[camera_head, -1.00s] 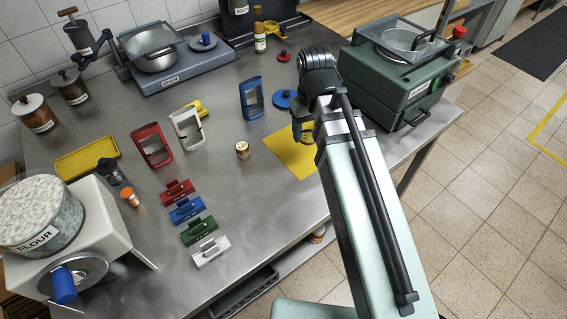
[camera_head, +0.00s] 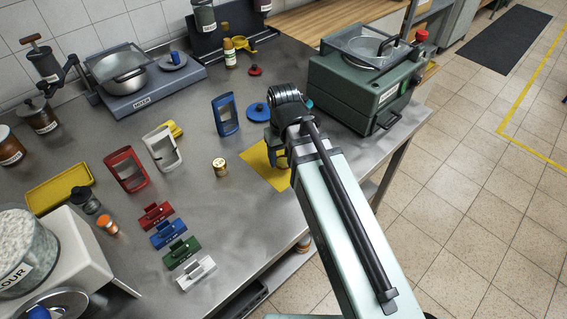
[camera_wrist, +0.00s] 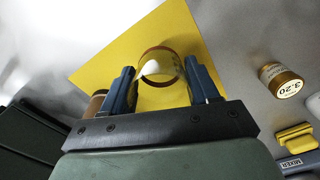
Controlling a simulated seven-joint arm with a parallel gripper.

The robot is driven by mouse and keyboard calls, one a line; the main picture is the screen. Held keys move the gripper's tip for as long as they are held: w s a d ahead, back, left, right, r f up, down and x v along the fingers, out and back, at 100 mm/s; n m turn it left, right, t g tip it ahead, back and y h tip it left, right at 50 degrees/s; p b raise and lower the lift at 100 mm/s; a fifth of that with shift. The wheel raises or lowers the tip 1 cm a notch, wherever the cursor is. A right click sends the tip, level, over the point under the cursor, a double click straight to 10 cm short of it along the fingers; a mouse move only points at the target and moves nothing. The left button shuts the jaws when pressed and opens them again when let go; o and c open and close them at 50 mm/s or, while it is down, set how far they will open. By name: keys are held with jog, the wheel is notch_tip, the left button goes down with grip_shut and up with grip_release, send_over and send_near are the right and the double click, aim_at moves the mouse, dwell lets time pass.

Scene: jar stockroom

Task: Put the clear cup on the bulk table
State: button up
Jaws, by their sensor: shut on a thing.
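The clear cup (camera_wrist: 161,64) is see-through with a brownish rim and shows in the wrist view between my gripper's two blue fingers. My gripper (camera_wrist: 160,72) is shut on it, one finger at each side. Behind the cup lies a yellow mat (camera_wrist: 140,48); I cannot tell whether the cup touches it or is held above it. In the head view my gripper (camera_head: 279,155) is over the yellow mat (camera_head: 258,166), and my arm hides the cup. No table is marked as the bulk table; a wooden-topped counter (camera_head: 325,16) stands at the back.
A green machine (camera_head: 355,95) stands right of my arm on the steel table (camera_head: 225,235). A small gold-lidded jar (camera_head: 220,167), a blue stand (camera_head: 226,113) and a round blue lid (camera_head: 257,111) are left of my gripper. Several coloured holders stand farther left.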

aim_at(284, 164)
jog(key=shift+f, duration=1.75)
jog(key=shift+f, duration=0.1)
jog(key=o, duration=1)
notch_tip(284, 164, up, 12)
jog(key=shift+f, duration=0.25)
jog(key=shift+o, duration=0.6)
jog(key=shift+r, duration=0.4)
